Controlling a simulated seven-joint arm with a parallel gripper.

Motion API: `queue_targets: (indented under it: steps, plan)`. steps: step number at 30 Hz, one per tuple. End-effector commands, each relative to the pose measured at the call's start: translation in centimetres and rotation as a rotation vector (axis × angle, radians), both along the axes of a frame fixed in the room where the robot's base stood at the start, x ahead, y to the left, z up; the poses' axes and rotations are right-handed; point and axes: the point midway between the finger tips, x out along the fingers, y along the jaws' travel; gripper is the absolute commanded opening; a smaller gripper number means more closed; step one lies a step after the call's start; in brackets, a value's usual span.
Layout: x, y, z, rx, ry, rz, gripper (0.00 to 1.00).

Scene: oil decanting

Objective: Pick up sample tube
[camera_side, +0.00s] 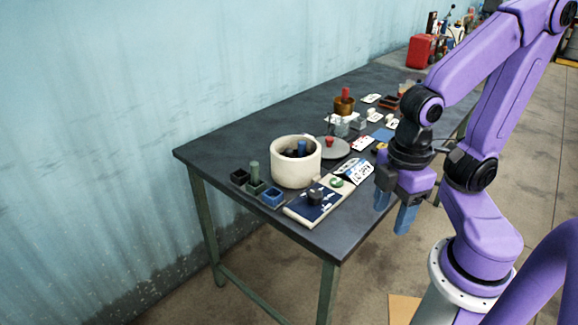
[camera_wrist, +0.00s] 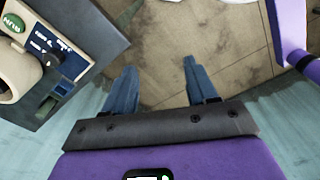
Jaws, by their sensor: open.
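A dark green upright cylinder (camera_side: 255,170), which may be the sample tube, stands in the middle of a row of small square holders near the table's left end. A blue cylinder (camera_side: 302,148) and dark pieces stick up inside a cream round pot (camera_side: 296,172); I cannot tell which of these is the sample tube. My gripper (camera_side: 391,220) has two blue fingers spread apart with nothing between them. It hangs beside the table's front edge, to the right of the holders and pot. In the wrist view my gripper (camera_wrist: 160,66) shows bare floor between its fingers.
A panel (camera_side: 312,203) with a black knob and a green button lies in front of the pot. The square holders also show in the wrist view (camera_wrist: 62,88). A grey dish (camera_side: 334,152), a copper-coloured cup (camera_side: 345,105) and cards stand farther along the table (camera_side: 225,145).

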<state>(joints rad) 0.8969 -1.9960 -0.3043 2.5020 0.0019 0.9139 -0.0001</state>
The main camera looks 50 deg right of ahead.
Motion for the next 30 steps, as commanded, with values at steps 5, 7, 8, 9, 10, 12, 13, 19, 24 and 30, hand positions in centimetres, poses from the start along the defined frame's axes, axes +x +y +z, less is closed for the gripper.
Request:
queue_targets:
  steps: [5,7,8,9,10,12,13,19,24,30]
  plan:
    - [1.1,0.4,0.2,-0.007,0.034,-0.011,0.57]
    - [2.1,0.7,0.3,-0.009,0.070,-0.017,0.57]
    - [2.7,0.8,0.4,-0.006,0.089,-0.022,0.57]
    - [3.6,1.0,0.5,0.000,0.117,-0.024,0.57]
    - [4.3,1.1,0.6,0.006,0.137,-0.025,0.57]
    - [6.1,1.3,0.7,0.031,0.185,-0.029,0.57]
    - [6.9,1.3,0.7,0.044,0.204,-0.029,0.57]
    - [12.9,0.5,0.8,0.182,0.302,-0.027,0.57]
    - [18.4,-1.8,0.5,0.349,0.327,-0.020,0.57]
    - [24.8,-7.0,-0.1,0.571,0.260,-0.004,0.57]
